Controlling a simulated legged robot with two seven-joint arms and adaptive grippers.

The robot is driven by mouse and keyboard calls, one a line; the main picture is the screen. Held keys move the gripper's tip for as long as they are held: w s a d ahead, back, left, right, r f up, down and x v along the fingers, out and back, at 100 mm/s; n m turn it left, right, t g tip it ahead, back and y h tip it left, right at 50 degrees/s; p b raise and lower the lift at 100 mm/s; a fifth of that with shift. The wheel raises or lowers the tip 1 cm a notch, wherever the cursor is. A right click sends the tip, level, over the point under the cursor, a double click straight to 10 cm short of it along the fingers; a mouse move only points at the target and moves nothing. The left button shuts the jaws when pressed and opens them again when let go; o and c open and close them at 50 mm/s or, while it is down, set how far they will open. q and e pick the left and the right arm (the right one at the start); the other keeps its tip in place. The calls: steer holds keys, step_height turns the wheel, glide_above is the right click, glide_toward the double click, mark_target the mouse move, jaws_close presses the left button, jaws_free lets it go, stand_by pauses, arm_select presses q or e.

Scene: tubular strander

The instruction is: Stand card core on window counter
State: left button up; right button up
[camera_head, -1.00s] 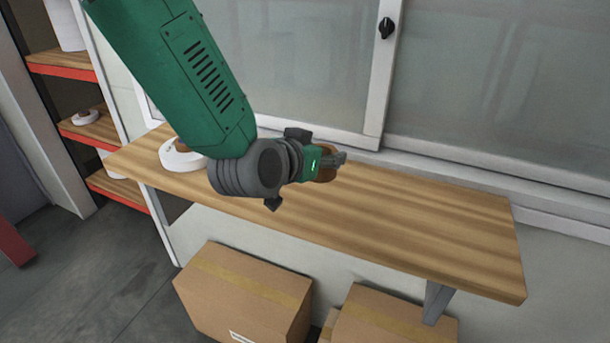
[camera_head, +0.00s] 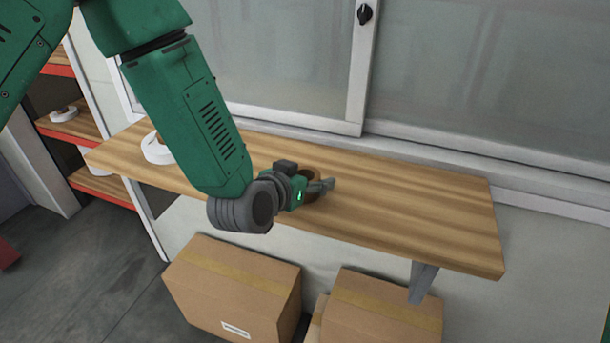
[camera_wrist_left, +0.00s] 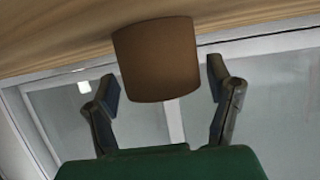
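The card core (camera_head: 314,173) is a short brown cylinder at the middle of the wooden window counter (camera_head: 410,205), partly hidden behind my left gripper (camera_head: 324,187). In the left wrist view the core (camera_wrist_left: 157,60) has one end against the wood (camera_wrist_left: 60,35) and appears to stand upright on the counter. The left gripper (camera_wrist_left: 163,85) is open there, one finger on each side of the core. A gap shows between the core and the right-hand finger; contact at the left-hand finger is hard to tell. My right gripper is not in view.
A white roll (camera_head: 157,150) lies at the counter's left end. Sliding windows (camera_head: 480,80) rise behind the counter. Cardboard boxes (camera_head: 232,290) stand on the floor below. A shelf with rolls (camera_head: 70,125) is at the left. The counter's right part is clear.

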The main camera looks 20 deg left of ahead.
arm_select(q)
steer(key=shift+d+r, duration=0.15)
steer(key=shift+d, duration=0.75)
steer(key=a+p+v, duration=0.1)
steer(key=p+v, duration=0.4)
steer(key=v, duration=0.7)
steer(key=s+a+f+g+y, duration=0.1)
steer(key=s+f+g, duration=0.25)
steer(key=f, duration=0.35)
steer(key=s+a+f+g, duration=0.2)
steer(key=s+f, duration=0.2)
steer(key=f, duration=0.3)
steer(key=s+a+f+g, duration=0.3)
steer(key=s+f, duration=0.2)
steer(key=s, duration=0.3)
steer(key=s+a+f+n+g+y, duration=0.1)
steer(key=s+a+f+g, duration=0.2)
steer(key=s, duration=0.5)
step_height(320, 180, down, 2)
steer(key=shift+s+a+f+n+g+y, duration=0.1)
steer(key=shift+s+a+n+g+y, duration=0.1)
steer(key=shift+a+n+g+y, duration=0.25)
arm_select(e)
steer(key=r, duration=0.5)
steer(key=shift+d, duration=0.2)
